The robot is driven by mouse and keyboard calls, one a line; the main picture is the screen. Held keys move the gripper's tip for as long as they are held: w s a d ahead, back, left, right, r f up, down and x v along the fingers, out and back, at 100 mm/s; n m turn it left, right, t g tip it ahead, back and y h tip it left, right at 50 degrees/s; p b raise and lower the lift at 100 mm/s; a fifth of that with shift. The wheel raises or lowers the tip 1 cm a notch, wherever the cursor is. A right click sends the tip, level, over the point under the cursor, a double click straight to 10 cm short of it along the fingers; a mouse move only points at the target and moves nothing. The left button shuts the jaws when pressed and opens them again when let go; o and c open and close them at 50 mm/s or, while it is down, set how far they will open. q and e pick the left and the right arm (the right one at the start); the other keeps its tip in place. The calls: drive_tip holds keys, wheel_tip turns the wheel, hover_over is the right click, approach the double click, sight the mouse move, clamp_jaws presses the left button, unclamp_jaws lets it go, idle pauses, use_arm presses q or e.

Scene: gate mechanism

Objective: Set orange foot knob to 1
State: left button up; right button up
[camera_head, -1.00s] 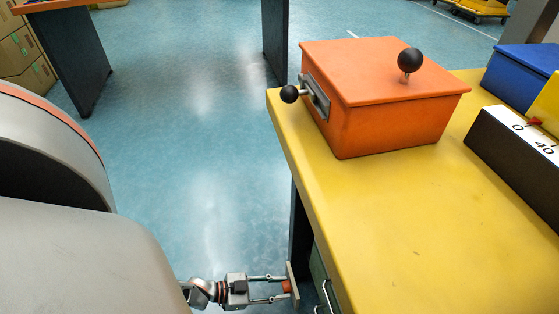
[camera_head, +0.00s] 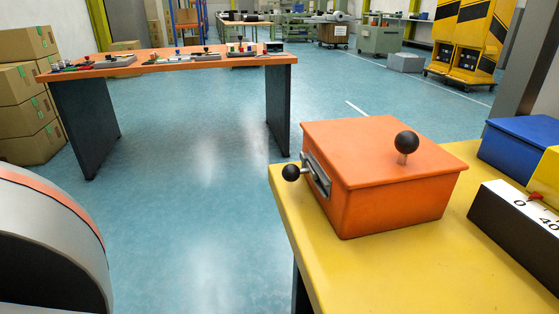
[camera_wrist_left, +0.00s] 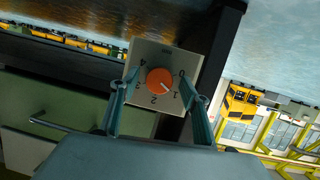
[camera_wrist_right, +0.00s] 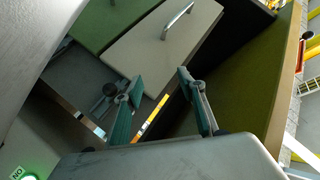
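The orange foot knob (camera_wrist_left: 160,81) sits on a square pale plate with numbers around it, in the left wrist view. A small light mark on the knob points to the lower right and appears to be toward the 1. My left gripper (camera_wrist_left: 160,97) is open, with its fingers spread to either side of the knob. I see a gap between each finger and the knob; depth is hard to judge. My right gripper (camera_wrist_right: 157,88) is open and empty in the right wrist view. The head view shows neither gripper nor the foot knob.
A yellow table (camera_head: 397,278) carries an orange box (camera_head: 385,202) with black ball knobs, a blue box (camera_head: 522,145) and a dark box with a numbered scale (camera_head: 520,215). A drawer front with a handle (camera_wrist_right: 160,45) is beyond my right gripper. Open floor lies left of the table.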

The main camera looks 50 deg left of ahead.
use_arm(q)
drive_tip(key=shift+s, duration=0.1)
drive_tip(key=v, duration=1.1)
drive_tip(key=shift+s+a, duration=0.25)
drive_tip(key=shift+s, duration=0.05)
drive_tip(key=shift+r, duration=0.15)
